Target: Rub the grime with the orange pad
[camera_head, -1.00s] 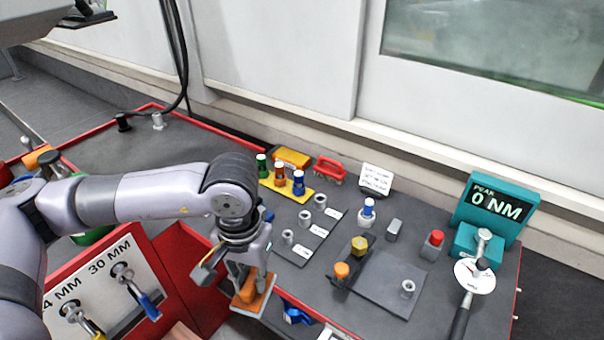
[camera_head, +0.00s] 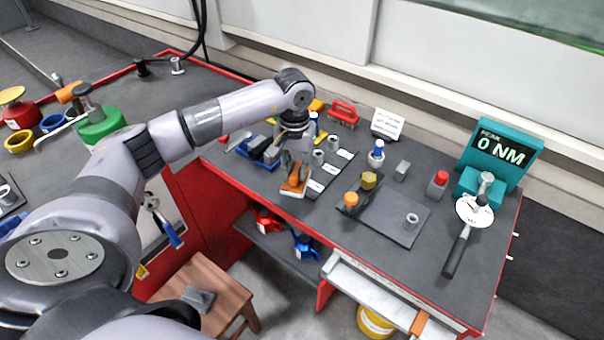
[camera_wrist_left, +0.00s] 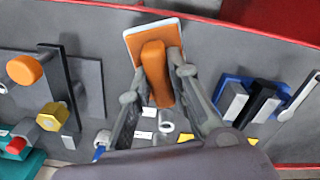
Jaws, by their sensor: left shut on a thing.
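My left gripper (camera_head: 295,168) is shut on the orange pad (camera_head: 294,186), a block with an orange grip and a pale-edged base. The pad is over the dark bench top near its front left edge, beside a row of grey sockets. In the left wrist view, the pad's orange grip (camera_wrist_left: 157,72) is between the fingers of the left gripper (camera_wrist_left: 165,85). I cannot tell whether the pad's base touches the bench. I cannot make out the grime in any view. My right gripper is not in view.
A blue holder (camera_head: 258,150) with grey blocks stands left of the pad. To the right are a plate (camera_head: 395,219), an orange-capped peg (camera_head: 351,199) and a yellow hex piece (camera_head: 369,180). A teal torque display (camera_head: 497,150) and a wrench (camera_head: 457,250) are further right. A wooden stool (camera_head: 215,280) stands in front.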

